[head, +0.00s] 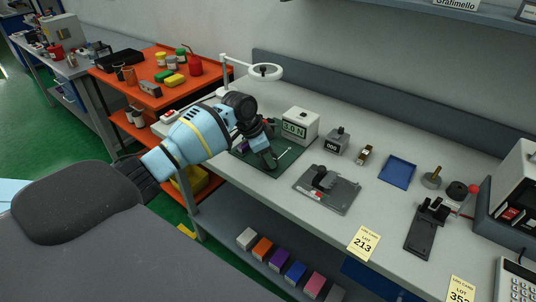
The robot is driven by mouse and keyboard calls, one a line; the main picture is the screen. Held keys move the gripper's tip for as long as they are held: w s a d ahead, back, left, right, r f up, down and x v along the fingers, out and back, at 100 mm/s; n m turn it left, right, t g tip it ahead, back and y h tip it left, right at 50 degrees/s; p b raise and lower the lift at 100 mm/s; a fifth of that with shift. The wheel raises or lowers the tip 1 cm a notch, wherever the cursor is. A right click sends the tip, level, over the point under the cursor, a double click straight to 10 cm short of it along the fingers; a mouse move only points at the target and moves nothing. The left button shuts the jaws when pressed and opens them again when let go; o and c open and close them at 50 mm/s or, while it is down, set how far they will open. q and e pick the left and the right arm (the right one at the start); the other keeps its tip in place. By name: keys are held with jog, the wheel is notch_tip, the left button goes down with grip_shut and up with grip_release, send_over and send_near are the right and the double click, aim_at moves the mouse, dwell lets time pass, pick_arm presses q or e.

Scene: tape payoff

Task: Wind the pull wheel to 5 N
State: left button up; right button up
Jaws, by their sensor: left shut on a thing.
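My left gripper (264,150) reaches over the green mat (294,156) on the grey bench. It is shut on what seems to be the pull wheel, which the fingers and wrist mostly hide. A small purple part (244,145) shows beside the gripper on its left. Behind the mat stands a pale box with a green display (294,129), which seems to read 0.0 N. A thin light pointer-like mark (285,156) lies on the mat to the right of the gripper. My right gripper is not in view.
A ring lamp (266,71) stands behind my left arm. A grey counter box (337,141), a grey plate fixture (328,190), a blue tray (397,173) and a black fixture (427,228) stand to the right. Coloured boxes (279,258) lie on the lower shelf.

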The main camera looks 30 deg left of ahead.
pick_arm(q)
jog(key=o, duration=1)
jog(key=v, duration=0.8)
jog(key=shift+f, duration=0.1)
